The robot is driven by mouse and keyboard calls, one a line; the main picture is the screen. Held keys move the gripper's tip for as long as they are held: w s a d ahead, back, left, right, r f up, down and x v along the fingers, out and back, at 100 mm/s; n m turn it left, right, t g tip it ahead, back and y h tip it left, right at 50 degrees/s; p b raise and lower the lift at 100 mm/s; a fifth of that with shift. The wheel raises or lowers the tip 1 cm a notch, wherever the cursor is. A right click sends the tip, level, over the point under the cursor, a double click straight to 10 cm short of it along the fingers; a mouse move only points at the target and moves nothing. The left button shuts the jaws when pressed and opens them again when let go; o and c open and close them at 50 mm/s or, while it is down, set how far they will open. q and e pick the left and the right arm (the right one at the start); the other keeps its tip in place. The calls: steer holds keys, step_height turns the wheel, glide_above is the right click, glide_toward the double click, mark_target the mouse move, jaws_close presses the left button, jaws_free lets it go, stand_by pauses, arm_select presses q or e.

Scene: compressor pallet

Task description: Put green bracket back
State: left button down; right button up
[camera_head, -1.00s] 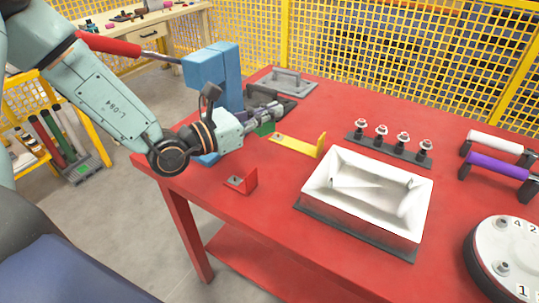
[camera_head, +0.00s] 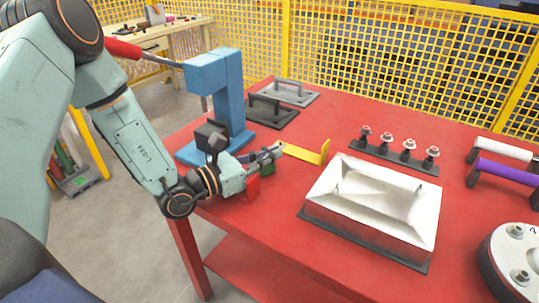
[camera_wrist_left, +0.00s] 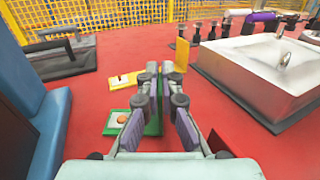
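My left gripper (camera_head: 275,155) is shut on the green bracket (camera_head: 267,172), low over the left part of the red table. In the left wrist view the green bracket's upright plate (camera_wrist_left: 153,122) is between the fingers (camera_wrist_left: 160,75), and its flat foot with a round orange-brown spot sticks out to the left. I cannot tell whether the foot touches the table. The yellow bracket (camera_head: 322,153) lies just beyond the fingertips and also shows in the left wrist view (camera_wrist_left: 181,55). The red bracket (camera_head: 253,188) is partly hidden by the gripper. My right gripper is not in view.
A blue press (camera_head: 229,95) with a red-handled lever stands left of the gripper. Grey (camera_head: 291,92) and black (camera_head: 272,110) handled plates lie behind. A white tray (camera_head: 372,205) is to the right. A row of bolts on a dark bar (camera_head: 395,158) stands farther back.

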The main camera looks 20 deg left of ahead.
arm_select(q)
steer(key=shift+s+a+f, duration=0.1)
steer(key=shift+s+a, duration=0.1)
steer(key=shift+s, duration=0.05)
steer(key=c, duration=1.5)
jaws_free()
steer(key=shift+w+d+f, duration=0.1)
steer(key=shift+w+d, duration=0.05)
steer(key=shift+w, duration=0.05)
steer(key=shift+s, duration=0.15)
steer(key=shift+r, duration=0.3)
steer(key=p+v, duration=0.2)
steer(key=v, duration=0.2)
steer(key=shift+s+a, duration=0.2)
steer(key=shift+a, duration=0.2)
steer(key=p+v, duration=0.3)
steer(key=v, duration=0.2)
steer(key=shift+s+a+r, duration=0.1)
steer(key=shift+s, duration=0.1)
steer(key=shift+p+v, duration=0.4)
steer(key=shift+v, duration=0.5)
